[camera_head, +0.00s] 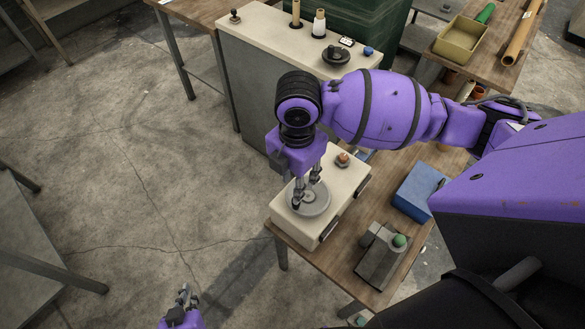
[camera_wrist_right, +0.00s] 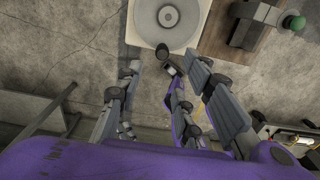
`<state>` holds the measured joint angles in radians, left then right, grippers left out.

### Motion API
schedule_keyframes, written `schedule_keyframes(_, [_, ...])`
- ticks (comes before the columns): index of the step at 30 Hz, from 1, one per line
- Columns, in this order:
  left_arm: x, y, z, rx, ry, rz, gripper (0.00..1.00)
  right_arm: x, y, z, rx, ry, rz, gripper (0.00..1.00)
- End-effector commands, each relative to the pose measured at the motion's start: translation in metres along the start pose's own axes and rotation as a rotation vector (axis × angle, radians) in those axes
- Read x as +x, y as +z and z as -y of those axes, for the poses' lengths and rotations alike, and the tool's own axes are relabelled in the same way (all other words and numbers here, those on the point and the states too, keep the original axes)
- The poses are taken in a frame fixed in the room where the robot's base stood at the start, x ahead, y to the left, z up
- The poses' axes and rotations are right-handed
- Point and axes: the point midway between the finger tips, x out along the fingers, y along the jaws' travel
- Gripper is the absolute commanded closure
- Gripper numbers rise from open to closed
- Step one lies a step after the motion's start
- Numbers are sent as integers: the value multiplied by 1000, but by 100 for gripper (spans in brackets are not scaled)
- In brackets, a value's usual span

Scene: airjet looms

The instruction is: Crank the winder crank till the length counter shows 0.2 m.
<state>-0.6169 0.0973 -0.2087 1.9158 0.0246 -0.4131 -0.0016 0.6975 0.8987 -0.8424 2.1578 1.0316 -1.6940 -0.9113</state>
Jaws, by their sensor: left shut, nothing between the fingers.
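The winder is a cream box (camera_head: 338,205) on a wooden table, with a round grey disc (camera_head: 317,203) on top. The disc also shows at the top of the right wrist view (camera_wrist_right: 167,17). In that view a dark knob, seemingly the crank's handle (camera_wrist_right: 163,51), lies by the winder's near edge, beyond my right fingertips. My right gripper (camera_head: 306,187) points down over the disc with its fingers apart; whether it touches the crank is unclear. My left gripper (camera_head: 184,295) is shut and empty, low over the floor. I cannot make out the length counter or any reading.
An orange-topped knob (camera_head: 343,159) sits at the winder's back corner. A blue box (camera_head: 418,192) and a grey device with a green knob (camera_head: 383,255) share the table.

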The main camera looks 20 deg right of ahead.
Motion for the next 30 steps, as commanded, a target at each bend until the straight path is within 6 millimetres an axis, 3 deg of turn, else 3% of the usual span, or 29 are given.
schedule_keyframes(5, [-1,2,0,-1,-1,4,100,8,2,2,-10,-13,6,66])
schedule_keyframes(27, [0,-2,3,-1,-5,-4,100,95,2,2,-6,-9,5,66])
schedule_keyframes(30, [0,-2,3,-1,-5,-5,100,95,3,2,-7,-7,7,66])
